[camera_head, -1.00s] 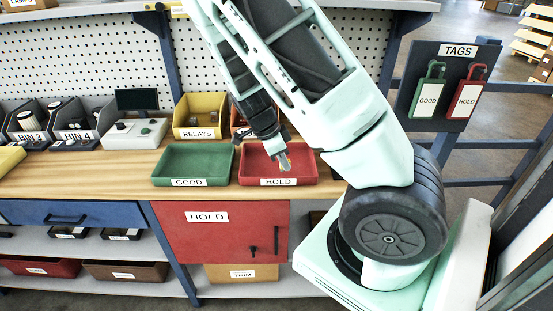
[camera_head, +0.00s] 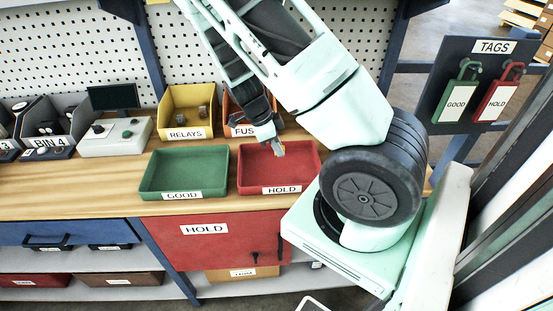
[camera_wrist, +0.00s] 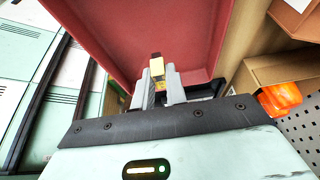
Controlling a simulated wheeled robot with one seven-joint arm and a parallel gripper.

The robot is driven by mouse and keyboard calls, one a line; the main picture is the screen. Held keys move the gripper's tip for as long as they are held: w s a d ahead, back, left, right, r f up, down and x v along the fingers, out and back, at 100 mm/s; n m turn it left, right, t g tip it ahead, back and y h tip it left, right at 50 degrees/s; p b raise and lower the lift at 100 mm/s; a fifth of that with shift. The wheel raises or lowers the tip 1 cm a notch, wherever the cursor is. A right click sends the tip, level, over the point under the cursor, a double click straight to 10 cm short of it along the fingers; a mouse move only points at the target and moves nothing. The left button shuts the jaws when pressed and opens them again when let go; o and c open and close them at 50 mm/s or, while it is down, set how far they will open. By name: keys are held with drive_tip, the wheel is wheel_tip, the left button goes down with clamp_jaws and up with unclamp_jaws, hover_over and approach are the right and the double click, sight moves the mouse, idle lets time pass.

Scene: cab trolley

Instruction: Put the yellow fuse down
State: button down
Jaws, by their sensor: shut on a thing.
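My gripper (camera_head: 277,147) is over the back part of the red HOLD tray (camera_head: 281,190). In the wrist view my gripper (camera_wrist: 159,84) is shut on the yellow fuse (camera_wrist: 157,66), which sticks out between the two grey fingertips. The red tray (camera_wrist: 205,30) fills the space beyond the fuse in that view. The fuse is held above the tray; the height of the gap is hard to tell. In the head view the fuse is only a tiny yellowish spot at the fingertips.
A green GOOD tray (camera_head: 186,175) stands left of the red tray. Behind are a yellow RELAYS bin (camera_head: 187,131) and an orange FUSES bin (camera_head: 238,129), partly hidden by my arm. A tag board (camera_head: 470,90) hangs at right.

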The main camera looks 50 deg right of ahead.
drive_tip(key=shift+f+p, duration=0.55)
drive_tip(key=shift+f, duration=2.25)
drive_tip(key=shift+f, duration=0.1)
drive_tip(key=c, duration=1.4)
unclamp_jaws()
drive_tip(key=shift+c, duration=0.2)
